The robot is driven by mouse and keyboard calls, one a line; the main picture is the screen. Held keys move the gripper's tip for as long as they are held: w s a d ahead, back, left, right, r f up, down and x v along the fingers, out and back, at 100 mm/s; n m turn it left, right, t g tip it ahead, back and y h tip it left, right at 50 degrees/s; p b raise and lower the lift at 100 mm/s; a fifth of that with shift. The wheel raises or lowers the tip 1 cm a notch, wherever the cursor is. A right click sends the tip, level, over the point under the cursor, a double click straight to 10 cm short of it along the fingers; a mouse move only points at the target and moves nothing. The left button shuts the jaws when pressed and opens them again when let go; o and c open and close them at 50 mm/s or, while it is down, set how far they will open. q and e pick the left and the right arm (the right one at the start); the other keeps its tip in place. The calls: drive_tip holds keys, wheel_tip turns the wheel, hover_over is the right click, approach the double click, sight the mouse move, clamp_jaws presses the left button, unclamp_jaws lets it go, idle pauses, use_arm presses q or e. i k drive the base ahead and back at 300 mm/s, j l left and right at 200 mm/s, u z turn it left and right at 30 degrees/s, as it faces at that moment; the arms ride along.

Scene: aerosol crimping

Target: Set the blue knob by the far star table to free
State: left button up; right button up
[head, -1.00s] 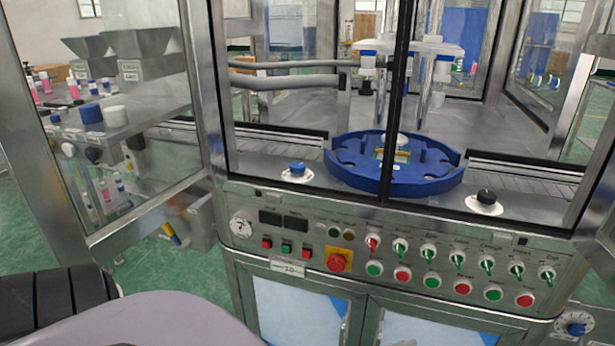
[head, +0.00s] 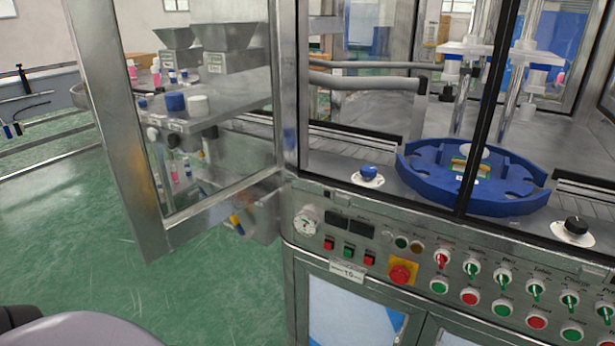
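A blue knob (head: 369,173) sits on a round white dial plate on the steel deck, just left of the blue star table (head: 472,196). The marks on its plate are too small to read, so I cannot tell its setting. The star table is a round blue disc with notches around its rim, behind the glass front. I see only this one star table clearly and cannot tell whether it is the far one. Neither of my grippers is in view.
A black knob (head: 574,228) sits right of the star table. Below is a control panel (head: 440,272) with several switches, coloured buttons and a red emergency stop (head: 400,274). A framed glass door (head: 180,130) stands open at left. Green floor (head: 70,230) is clear at left.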

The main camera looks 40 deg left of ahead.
sight(369, 172)
drive_tip(key=i+j+u, duration=0.2)
drive_tip(key=u, duration=0.2)
drive_tip(key=i+j+u, duration=0.1)
drive_tip(key=i+u, duration=0.15)
drive_tip(key=u, duration=0.15)
drive_tip(key=i+j, duration=0.1)
drive_tip(key=i, duration=0.15)
